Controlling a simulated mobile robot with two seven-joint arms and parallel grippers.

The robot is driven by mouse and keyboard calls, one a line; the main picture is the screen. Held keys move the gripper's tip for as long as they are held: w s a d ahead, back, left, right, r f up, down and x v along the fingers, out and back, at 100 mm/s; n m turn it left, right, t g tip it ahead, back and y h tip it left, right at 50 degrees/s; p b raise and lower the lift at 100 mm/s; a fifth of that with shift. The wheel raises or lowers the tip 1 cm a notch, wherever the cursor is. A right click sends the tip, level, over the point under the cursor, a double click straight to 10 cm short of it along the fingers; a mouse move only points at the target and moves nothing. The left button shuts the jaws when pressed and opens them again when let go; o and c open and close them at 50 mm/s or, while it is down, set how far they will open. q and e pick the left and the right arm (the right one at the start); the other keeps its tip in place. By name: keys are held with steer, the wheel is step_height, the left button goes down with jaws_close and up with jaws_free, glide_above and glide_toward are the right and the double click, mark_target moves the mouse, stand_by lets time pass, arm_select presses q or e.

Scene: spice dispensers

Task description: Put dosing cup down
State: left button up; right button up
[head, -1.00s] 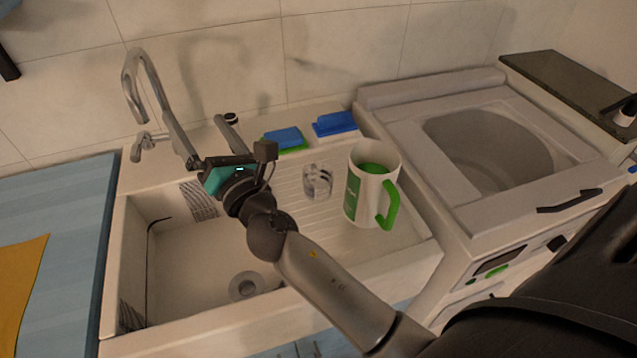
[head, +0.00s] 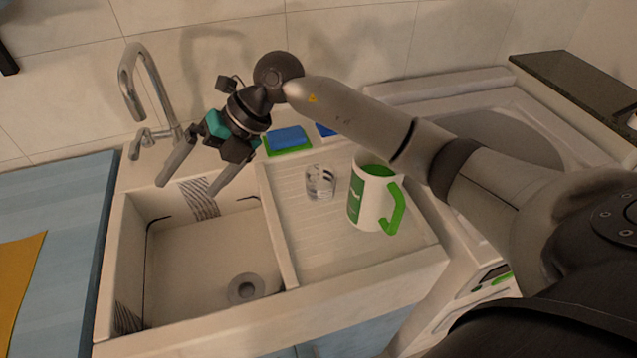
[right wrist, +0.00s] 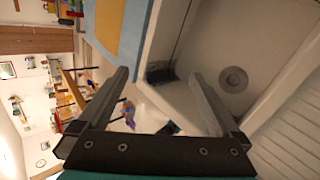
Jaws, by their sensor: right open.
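The dosing cup, a small clear cup with dark markings (head: 320,182), stands on the ribbed drainboard (head: 305,232). It stands to the left of a white and green mug, apart from it. My right gripper (head: 188,188) is open and empty above the back of the sink basin, left of the cup, fingers pointing down. In the right wrist view my right gripper (right wrist: 160,76) shows nothing between its spread fingers. The cup does not show in that view. My left gripper is not in view.
The white and green mug (head: 368,195) has its handle toward the right. A green and blue sponge (head: 287,140) lies behind the drainboard; another blue one is partly hidden by my arm. The tap (head: 150,95) rises near my gripper. The sink basin (head: 200,250) is empty.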

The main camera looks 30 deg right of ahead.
steer(key=d+m+h, duration=0.4)
steer(key=d, duration=0.5)
steer(key=m+g+h, duration=0.2)
steer(key=m+h, duration=0.3)
steer(key=m, duration=0.2)
glide_toward(320, 166)
step_height(320, 166, up, 2)
steer(key=s+a, duration=0.1)
steer(key=s, duration=0.2)
steer(key=f, duration=0.3)
steer(key=f+b, duration=0.1)
steer(key=f, duration=0.5)
steer(key=shift+w+a+b, duration=0.2)
steer(key=shift+a+b, duration=0.1)
steer(key=shift+b, duration=0.05)
step_height(320, 166, down, 5)
steer(key=shift+d+f+b, duration=0.1)
steer(key=shift+d+b, duration=0.05)
steer(key=shift+b, duration=0.2)
steer(key=c, duration=1.4)
arm_select(q)
steer(key=p, duration=0.2)
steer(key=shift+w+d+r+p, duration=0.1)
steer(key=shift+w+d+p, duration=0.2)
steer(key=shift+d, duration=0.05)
arm_select(e)
step_height(320, 166, up, 20)
